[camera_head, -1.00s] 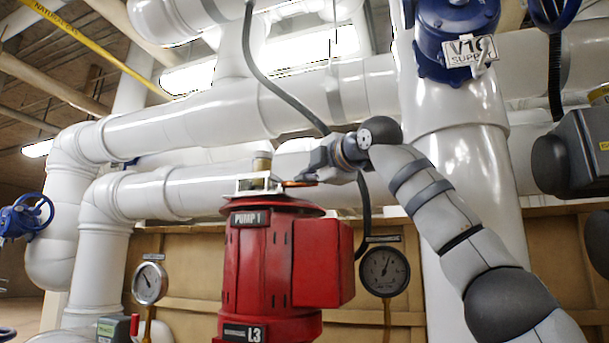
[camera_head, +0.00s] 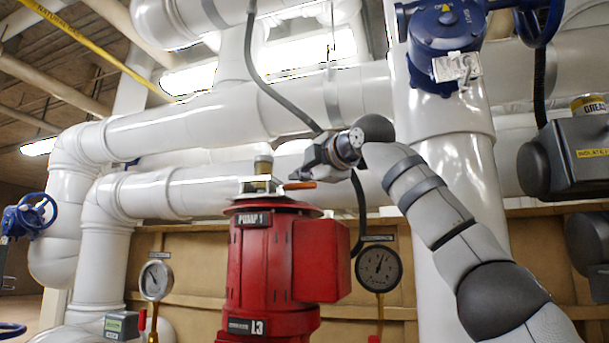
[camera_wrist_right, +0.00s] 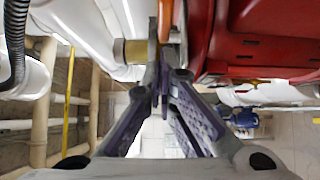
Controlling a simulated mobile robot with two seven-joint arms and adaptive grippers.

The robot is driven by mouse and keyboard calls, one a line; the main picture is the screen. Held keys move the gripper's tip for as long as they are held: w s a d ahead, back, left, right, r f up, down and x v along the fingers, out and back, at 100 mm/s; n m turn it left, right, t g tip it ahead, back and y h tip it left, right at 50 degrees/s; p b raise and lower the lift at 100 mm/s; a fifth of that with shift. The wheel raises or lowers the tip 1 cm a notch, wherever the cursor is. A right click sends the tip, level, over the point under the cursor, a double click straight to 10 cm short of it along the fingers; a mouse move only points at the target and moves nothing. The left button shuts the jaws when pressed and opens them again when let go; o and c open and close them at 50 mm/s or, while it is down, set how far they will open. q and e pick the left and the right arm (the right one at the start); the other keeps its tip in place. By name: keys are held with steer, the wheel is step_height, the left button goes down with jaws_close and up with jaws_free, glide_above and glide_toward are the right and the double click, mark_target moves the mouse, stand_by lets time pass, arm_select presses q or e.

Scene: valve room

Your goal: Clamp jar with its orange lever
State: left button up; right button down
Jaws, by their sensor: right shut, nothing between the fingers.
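The jar (camera_head: 263,165) stands upright on a pale clamp stand (camera_head: 258,187) on top of the red pump. The orange lever (camera_head: 300,185) sticks out to the right of the clamp, roughly level. My right gripper (camera_head: 309,166) is shut and empty, just above the lever and right of the jar; I cannot tell whether it touches the lever. In the right wrist view its purple fingers (camera_wrist_right: 164,80) meet, with the jar (camera_wrist_right: 134,51) to their left and part of the orange lever (camera_wrist_right: 165,20) beyond the tips. My left gripper is out of view.
The red pump (camera_head: 318,262) carries the clamp. White pipes (camera_head: 200,190) run close behind it, and a grey hose (camera_head: 268,85) hangs down behind my right gripper. Gauges (camera_head: 378,268) stand on both sides of the pump. A grey box (camera_head: 580,155) is far right.

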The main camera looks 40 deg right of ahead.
steer(key=s+d, duration=0.2)
steer(key=s, duration=0.7)
steer(key=shift+d, duration=0.35)
steer(key=shift+s, duration=0.1)
steer(key=shift+a, duration=0.1)
